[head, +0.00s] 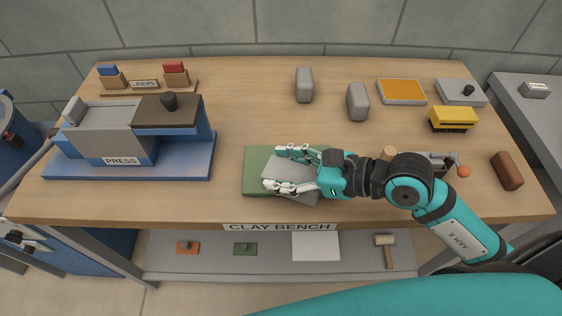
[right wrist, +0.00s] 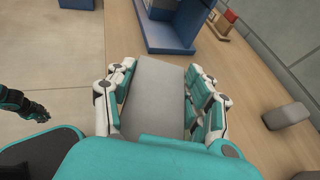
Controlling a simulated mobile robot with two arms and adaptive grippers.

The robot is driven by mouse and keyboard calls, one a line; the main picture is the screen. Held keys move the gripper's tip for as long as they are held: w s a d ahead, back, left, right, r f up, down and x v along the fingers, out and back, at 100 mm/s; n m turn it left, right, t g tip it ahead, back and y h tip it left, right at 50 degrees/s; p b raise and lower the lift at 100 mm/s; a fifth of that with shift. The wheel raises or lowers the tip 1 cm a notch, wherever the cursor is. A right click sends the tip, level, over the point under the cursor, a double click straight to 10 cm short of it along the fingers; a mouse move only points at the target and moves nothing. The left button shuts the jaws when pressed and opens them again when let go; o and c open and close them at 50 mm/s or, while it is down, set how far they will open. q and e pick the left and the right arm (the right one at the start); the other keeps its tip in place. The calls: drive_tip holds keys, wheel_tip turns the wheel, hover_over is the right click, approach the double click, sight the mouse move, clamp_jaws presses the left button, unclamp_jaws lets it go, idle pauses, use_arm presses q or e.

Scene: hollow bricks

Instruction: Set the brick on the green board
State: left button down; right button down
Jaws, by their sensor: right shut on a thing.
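My right gripper (head: 290,168) comes in from the right and is shut on a grey brick (head: 292,180). The green board (head: 257,163) lies near the front middle of the bench. The brick is over the board, turned at an angle to it, and part of it reaches past the board's front edge. I cannot tell whether it touches the board. In the right wrist view the brick (right wrist: 157,95) sits between both sets of fingers. My left gripper (right wrist: 35,110) shows small and dark at the left of that view, away from the brick; its fingers are unclear.
Two more grey blocks (head: 304,85) (head: 358,101) stand behind the board. A blue press (head: 130,145) is at left. An orange-topped tray (head: 401,92), a yellow brush (head: 453,119) and a brown roll (head: 507,170) are at right. The bench is clear between press and board.

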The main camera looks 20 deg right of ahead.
drive_tip(key=w, duration=0.3)
drive_tip(key=w+d+p, duration=0.1)
drive_tip(key=w, duration=0.2)
drive_tip(key=shift+d+f, duration=0.15)
drive_tip(key=shift+w+d, duration=0.1)
drive_tip(key=shift+w, duration=0.55)
drive_tip(key=shift+f+p, duration=0.3)
drive_tip(key=shift+f, duration=1.6)
drive_tip(key=c, duration=1)
unclamp_jaws()
drive_tip(key=shift+f, duration=0.2)
drive_tip(key=o, duration=0.5)
drive_tip(key=shift+r, duration=0.1)
